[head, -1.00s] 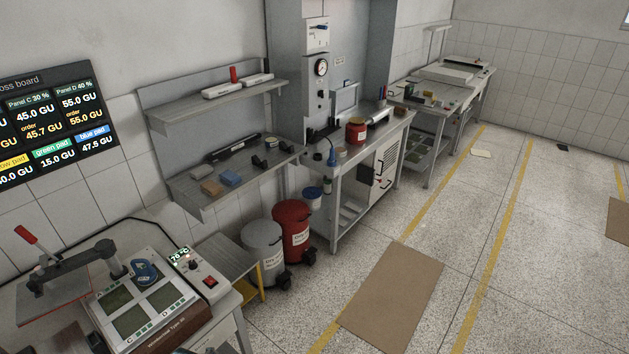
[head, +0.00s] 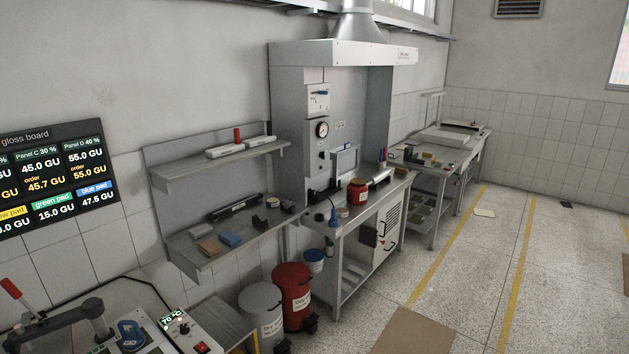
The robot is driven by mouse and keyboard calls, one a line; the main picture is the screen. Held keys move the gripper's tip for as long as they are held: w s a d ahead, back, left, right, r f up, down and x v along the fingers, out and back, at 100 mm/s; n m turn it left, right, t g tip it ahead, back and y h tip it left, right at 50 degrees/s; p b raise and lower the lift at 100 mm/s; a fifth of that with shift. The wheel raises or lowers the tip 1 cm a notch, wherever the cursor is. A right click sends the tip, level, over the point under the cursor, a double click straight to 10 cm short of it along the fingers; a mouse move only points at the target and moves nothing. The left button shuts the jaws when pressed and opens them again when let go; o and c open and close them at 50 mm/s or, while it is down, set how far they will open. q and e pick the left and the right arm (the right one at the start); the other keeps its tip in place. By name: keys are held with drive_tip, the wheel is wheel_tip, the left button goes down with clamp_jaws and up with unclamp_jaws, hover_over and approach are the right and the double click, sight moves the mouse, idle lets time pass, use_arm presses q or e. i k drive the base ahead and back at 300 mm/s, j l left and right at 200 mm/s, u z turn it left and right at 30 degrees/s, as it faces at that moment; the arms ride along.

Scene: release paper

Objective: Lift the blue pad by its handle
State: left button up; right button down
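A blue pad (head: 131,335) with a raised handle-like shape on top rests on the white-topped heated machine (head: 155,346) at the bottom left of the head view. Its lower edge is close to the bottom of the picture, and fine detail of the handle is hard to make out. Neither of my grippers shows in the head view.
A press arm with a red lever (head: 12,289) stands left of the pad. A control box (head: 190,331) with a lit display is to its right. A grey bin (head: 262,312) and a red bin (head: 292,290) stand on the floor beyond. Open floor lies to the right.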

sight(135, 339)
drive_tip(key=u, duration=1.35)
drive_tip(key=i+l+u, duration=0.1)
drive_tip(key=l, duration=0.25)
drive_tip(key=i+l+u, duration=0.1)
drive_tip(key=l, duration=0.25)
drive_tip(key=i+l+u, duration=0.1)
drive_tip(key=i+l, duration=0.15)
drive_tip(key=i+l+u, duration=0.1)
drive_tip(key=l, duration=0.4)
drive_tip(key=i+l+u, duration=0.1)
drive_tip(key=l, duration=0.3)
